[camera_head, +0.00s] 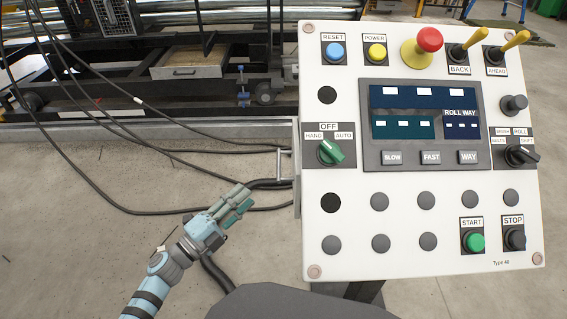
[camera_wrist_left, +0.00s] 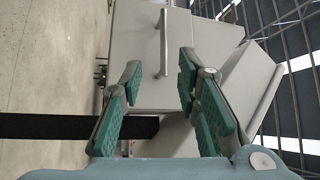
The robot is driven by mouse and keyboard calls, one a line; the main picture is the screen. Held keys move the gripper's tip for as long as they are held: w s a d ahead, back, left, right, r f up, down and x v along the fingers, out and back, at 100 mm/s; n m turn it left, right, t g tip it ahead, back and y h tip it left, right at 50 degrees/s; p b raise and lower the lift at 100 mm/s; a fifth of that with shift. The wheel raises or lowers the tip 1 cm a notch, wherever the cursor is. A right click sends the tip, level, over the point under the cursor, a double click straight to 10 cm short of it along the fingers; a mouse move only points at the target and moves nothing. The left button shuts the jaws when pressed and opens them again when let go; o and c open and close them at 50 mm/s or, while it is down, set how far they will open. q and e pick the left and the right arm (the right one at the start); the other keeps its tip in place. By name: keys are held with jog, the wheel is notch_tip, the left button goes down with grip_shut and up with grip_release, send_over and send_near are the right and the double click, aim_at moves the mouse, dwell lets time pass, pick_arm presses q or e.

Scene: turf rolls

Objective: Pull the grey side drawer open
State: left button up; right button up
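The grey side drawer (camera_wrist_left: 140,70) fills the upper middle of the left wrist view, its front closed as far as I can tell. Its pale bar handle (camera_wrist_left: 163,42) runs up and down in that view. In the head view the handle (camera_head: 284,165) sticks out at the left side of the white control panel. My left gripper (camera_head: 246,200) is left of and nearer than the handle. In the left wrist view its green-padded fingers (camera_wrist_left: 160,78) are open and empty, with the handle beyond the gap between them, apart from the tips. My right gripper is in neither view.
The white control panel (camera_head: 352,226) with buttons, switches and a screen stands just right of the handle. Black cables (camera_head: 150,212) lie on the concrete floor at the left. A dark machine frame (camera_head: 130,95) stands behind.

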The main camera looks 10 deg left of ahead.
pick_arm(q)
send_near(279, 164)
jog(key=x, duration=0.4)
jog(key=b+x, duration=0.1)
jog(key=x, duration=0.4)
jog(key=shift+w+d+f, duration=0.1)
jog(key=shift+w+f, duration=0.1)
jog(key=shift+f, duration=0.15)
jog(key=shift+w+d+r, duration=0.15)
jog(key=shift+w+d, duration=0.05)
jog(key=shift+w, duration=0.15)
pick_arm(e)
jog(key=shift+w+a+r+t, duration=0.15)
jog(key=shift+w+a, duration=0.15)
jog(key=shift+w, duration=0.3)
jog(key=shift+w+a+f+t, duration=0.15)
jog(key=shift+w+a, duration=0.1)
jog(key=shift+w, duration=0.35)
pick_arm(q)
jog(key=shift+c, duration=0.6)
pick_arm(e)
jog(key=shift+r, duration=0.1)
pick_arm(q)
grip_shut()
